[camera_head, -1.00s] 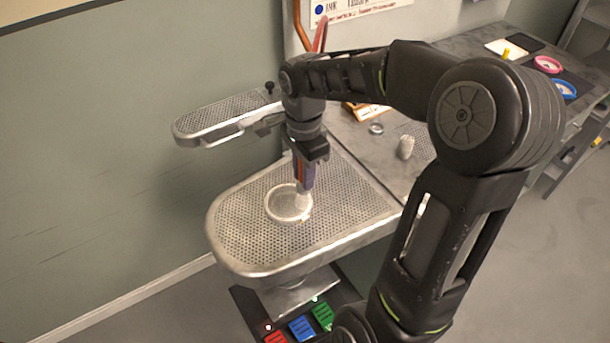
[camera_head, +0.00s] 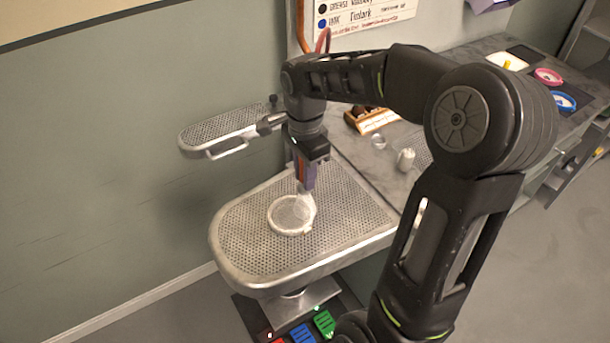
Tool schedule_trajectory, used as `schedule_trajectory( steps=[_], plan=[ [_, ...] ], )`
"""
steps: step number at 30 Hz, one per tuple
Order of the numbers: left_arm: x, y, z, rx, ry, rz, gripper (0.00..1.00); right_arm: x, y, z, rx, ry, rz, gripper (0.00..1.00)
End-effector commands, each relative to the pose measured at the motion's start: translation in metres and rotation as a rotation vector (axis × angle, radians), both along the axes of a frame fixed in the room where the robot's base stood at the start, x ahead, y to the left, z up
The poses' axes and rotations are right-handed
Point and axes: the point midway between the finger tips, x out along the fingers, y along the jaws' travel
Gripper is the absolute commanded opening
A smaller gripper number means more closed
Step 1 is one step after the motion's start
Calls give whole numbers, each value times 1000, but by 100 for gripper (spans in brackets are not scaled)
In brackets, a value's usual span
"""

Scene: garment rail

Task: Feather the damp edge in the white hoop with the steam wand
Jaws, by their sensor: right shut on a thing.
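The white hoop (camera_head: 291,229) lies flat on the perforated metal board (camera_head: 250,262). My right gripper (camera_head: 308,166) points down above the hoop's far right side. I cannot tell whether the tip touches the cloth. A damp edge in the hoop is too small to make out. My left gripper does not show.
A smaller perforated board (camera_head: 222,127) stands behind to the left. A wooden tray (camera_head: 362,121), a clear dish (camera_head: 378,141) and a white cylinder (camera_head: 405,159) are on the grey counter. Pink (camera_head: 547,76) and blue (camera_head: 564,101) hoops lie farther right. Red, blue and green pedals (camera_head: 302,333) are below.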

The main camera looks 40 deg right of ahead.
Motion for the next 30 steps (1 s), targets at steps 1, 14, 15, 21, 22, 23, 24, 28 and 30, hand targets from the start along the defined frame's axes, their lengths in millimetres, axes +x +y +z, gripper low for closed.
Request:
schedule_trajectory(
  steps=[1, 14, 15, 21, 22, 23, 24, 28, 30],
  plan=[
    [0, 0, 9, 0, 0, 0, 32, 0, 0, 11, 0, -1, 0, 0],
    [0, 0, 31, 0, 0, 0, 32, 0, 0, 43, 0, 0, -1, 0],
    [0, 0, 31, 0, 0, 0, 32, 0, 0, 43, 0, 0, -1, 0],
    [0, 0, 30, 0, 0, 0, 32, 0, 0, 42, 0, 0, -1, 0],
    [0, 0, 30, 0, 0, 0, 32, 0, 0, 42, 0, 0, -1, 0],
    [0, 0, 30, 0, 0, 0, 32, 0, 0, 42, 0, 0, -1, 0],
    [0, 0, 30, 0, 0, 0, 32, 0, 0, 42, 0, 0, -1, 0],
    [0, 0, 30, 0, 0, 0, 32, 0, 0, 42, 0, 0, -1, 0],
    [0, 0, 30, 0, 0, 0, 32, 0, 0, 42, 0, 0, -1, 0]
  ],
)
